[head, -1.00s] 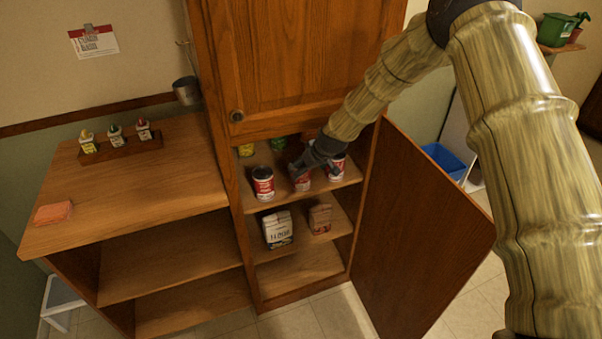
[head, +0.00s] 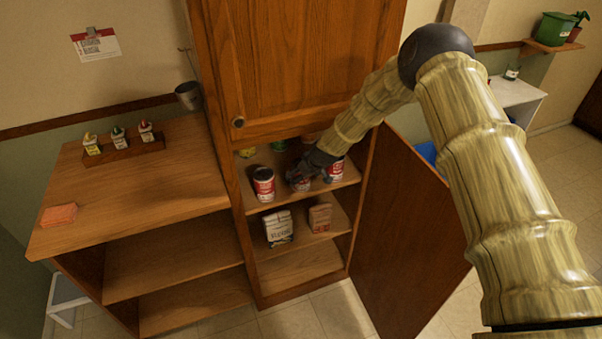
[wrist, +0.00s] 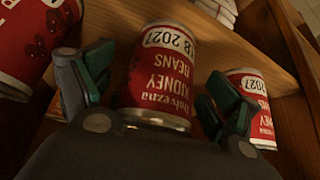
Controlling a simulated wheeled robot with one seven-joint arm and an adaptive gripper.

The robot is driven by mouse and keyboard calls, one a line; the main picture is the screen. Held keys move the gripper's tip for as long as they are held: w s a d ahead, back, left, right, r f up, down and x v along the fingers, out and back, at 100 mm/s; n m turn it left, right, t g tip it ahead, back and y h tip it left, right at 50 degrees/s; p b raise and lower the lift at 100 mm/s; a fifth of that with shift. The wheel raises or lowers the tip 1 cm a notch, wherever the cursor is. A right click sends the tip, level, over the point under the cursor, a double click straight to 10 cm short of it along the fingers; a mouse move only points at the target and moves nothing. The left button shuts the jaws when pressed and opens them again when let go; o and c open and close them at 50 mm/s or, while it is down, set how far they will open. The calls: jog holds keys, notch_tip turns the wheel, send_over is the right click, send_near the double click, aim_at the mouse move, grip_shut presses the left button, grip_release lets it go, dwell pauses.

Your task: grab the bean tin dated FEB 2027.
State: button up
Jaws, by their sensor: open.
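Three red-and-white bean tins stand in a row on the upper cabinet shelf. The middle tin (head: 300,185) is partly covered by my gripper (head: 304,169) in the head view. In the wrist view, this tin (wrist: 157,80) stands between my two open fingers (wrist: 160,88), with a gap showing on the right. Its label reads kidney beans, and its white date strip ends in 2027; the month is only partly legible, perhaps FEB. The right tin (wrist: 256,105) shows 2027, month hidden. The left tin (head: 263,184) shows no date in the wrist view (wrist: 30,45).
The cabinet door (head: 410,235) stands open on the right. A white bag (head: 278,229) and a brown packet (head: 320,217) stand on the shelf below. Green and yellow goods sit behind the tins. Neighbouring tins leave little side room.

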jog(key=shift+x, duration=0.75)
jog(key=c, duration=1.4)
jog(key=shift+c, duration=0.2)
jog(key=shift+r, duration=0.2)
